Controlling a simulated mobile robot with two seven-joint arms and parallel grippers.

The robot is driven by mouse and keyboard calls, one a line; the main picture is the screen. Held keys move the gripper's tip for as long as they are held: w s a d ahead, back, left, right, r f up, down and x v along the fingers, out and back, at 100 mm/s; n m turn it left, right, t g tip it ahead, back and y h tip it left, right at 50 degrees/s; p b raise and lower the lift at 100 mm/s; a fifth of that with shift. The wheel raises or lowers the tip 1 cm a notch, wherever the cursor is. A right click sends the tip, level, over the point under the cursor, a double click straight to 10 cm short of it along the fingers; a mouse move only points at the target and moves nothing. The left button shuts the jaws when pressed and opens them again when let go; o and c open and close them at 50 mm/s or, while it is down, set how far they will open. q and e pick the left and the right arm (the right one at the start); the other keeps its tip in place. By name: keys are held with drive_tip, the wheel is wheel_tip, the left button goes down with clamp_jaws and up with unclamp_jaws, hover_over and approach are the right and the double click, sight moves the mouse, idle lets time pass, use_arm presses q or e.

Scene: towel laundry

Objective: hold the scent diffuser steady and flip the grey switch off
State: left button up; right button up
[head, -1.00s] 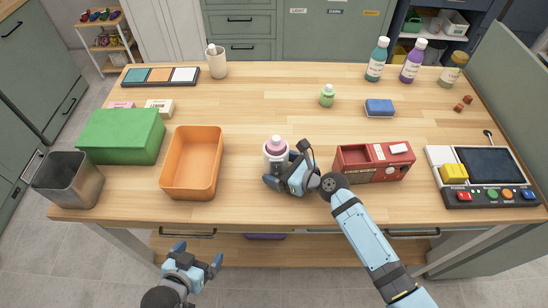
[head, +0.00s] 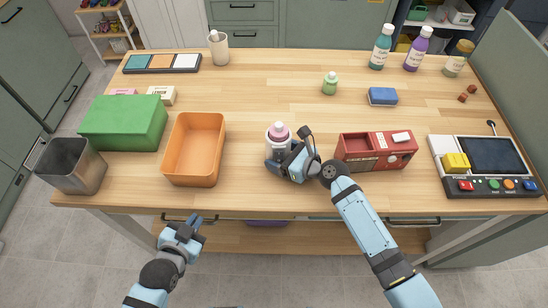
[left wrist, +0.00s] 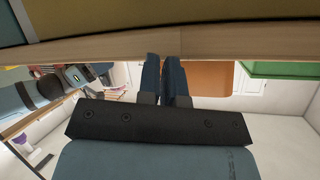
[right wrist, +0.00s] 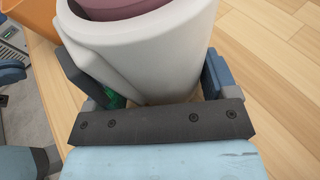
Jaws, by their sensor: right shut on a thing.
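The scent diffuser (head: 278,137), white with a pink top, stands upright near the front middle of the table. My right gripper (head: 284,166) is shut on its lower body from the front right. In the right wrist view the diffuser's white body (right wrist: 160,45) fills the space between the fingers. A small green patch shows by the left finger there. I cannot make out the grey switch in any view. My left gripper (head: 194,224) is empty in front of the table edge, left of the diffuser. Its two fingers (left wrist: 166,75) are together in the left wrist view.
An orange bin (head: 194,150) stands left of the diffuser, with a green box (head: 125,122) and metal bin (head: 72,165) farther left. A red box (head: 376,150) stands close on the right, near a button panel (head: 490,167). The table's front edge lies between my left gripper and the diffuser.

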sight(200, 176)
use_arm(q)
drive_tip(key=w+r, duration=0.1)
drive_tip(key=r, duration=0.1)
drive_tip(key=w+r+m+t, duration=0.1)
drive_tip(key=w, duration=0.1)
drive_tip(key=w+r+m+t, duration=0.1)
drive_tip(key=r, duration=0.1)
drive_tip(key=shift+w+a+r, duration=0.15)
drive_tip(key=shift+a+r, duration=0.1)
drive_tip(key=shift+r, duration=0.1)
clamp_jaws()
drive_tip(key=shift+w+d+r+n+t, duration=0.15)
drive_tip(key=shift+w+d+r, duration=0.2)
drive_tip(key=shift+r, duration=0.25)
drive_tip(key=shift+w+d+r+n+t, duration=0.15)
drive_tip(key=shift+w+d+r, duration=0.2)
drive_tip(key=shift+r, duration=0.25)
drive_tip(key=w+d+r+m+g+h, duration=0.2)
drive_tip(key=d+r, duration=0.1)
drive_tip(key=d, duration=0.3)
drive_tip(key=w+d+r+m+g+h, duration=0.1)
drive_tip(key=d+r+m+g+h, duration=0.15)
drive_tip(key=d, duration=0.35)
drive_tip(key=s+d+r+m+g+y, duration=0.3)
drive_tip(key=s+r+m+g, duration=0.1)
drive_tip(key=g, duration=0.1)
drive_tip(key=shift+s+d+r, duration=0.15)
drive_tip(key=shift+d+r, duration=0.15)
drive_tip(key=shift+f+m+g+y, duration=0.1)
drive_tip(key=shift+m+g+y, duration=0.15)
